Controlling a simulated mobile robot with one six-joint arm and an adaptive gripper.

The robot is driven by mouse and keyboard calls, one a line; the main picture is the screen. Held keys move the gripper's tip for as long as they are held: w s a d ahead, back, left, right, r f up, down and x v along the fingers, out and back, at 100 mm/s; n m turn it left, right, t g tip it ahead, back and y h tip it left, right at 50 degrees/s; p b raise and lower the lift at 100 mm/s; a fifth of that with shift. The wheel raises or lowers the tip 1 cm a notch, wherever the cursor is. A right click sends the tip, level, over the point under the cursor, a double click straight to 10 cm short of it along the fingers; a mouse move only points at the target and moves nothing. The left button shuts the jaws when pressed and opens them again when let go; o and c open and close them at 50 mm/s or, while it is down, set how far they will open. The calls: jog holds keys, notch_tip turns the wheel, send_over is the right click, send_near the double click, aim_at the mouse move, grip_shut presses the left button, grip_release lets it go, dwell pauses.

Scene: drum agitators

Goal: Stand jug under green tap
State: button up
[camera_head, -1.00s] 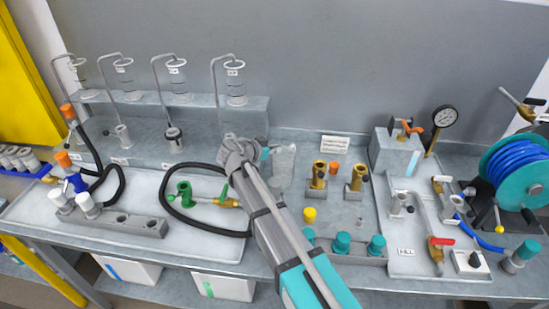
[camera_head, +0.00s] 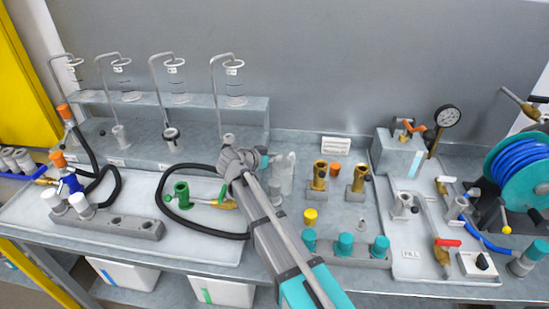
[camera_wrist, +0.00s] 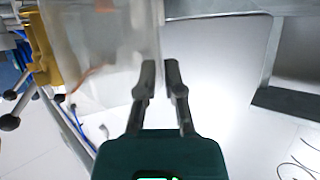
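The clear jug (camera_head: 287,174) shows faintly in the head view, just right of my gripper (camera_head: 264,160). In the wrist view the see-through jug (camera_wrist: 100,45) fills the upper left. Its right edge runs down between the close-set fingers of my gripper (camera_wrist: 161,75), which look shut on it. The fingertips are hidden in the head view. A green upright fitting (camera_head: 182,189) stands on the left tray, with a green-handled brass tap (camera_head: 222,200) to its right, left of my gripper. The jug's base and full tilt are unclear.
A black hose (camera_head: 200,234) loops around the green fitting. Brass fittings (camera_head: 319,175) and a teal-capped rack (camera_head: 345,246) stand right of my arm. A grey rack (camera_head: 110,222) lies at the left tray's front.

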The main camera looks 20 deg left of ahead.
jog(key=o, duration=0.4)
jog(key=shift+r, duration=0.15)
jog(key=shift+p+v, duration=2.6)
jog(key=shift+v, duration=3.4)
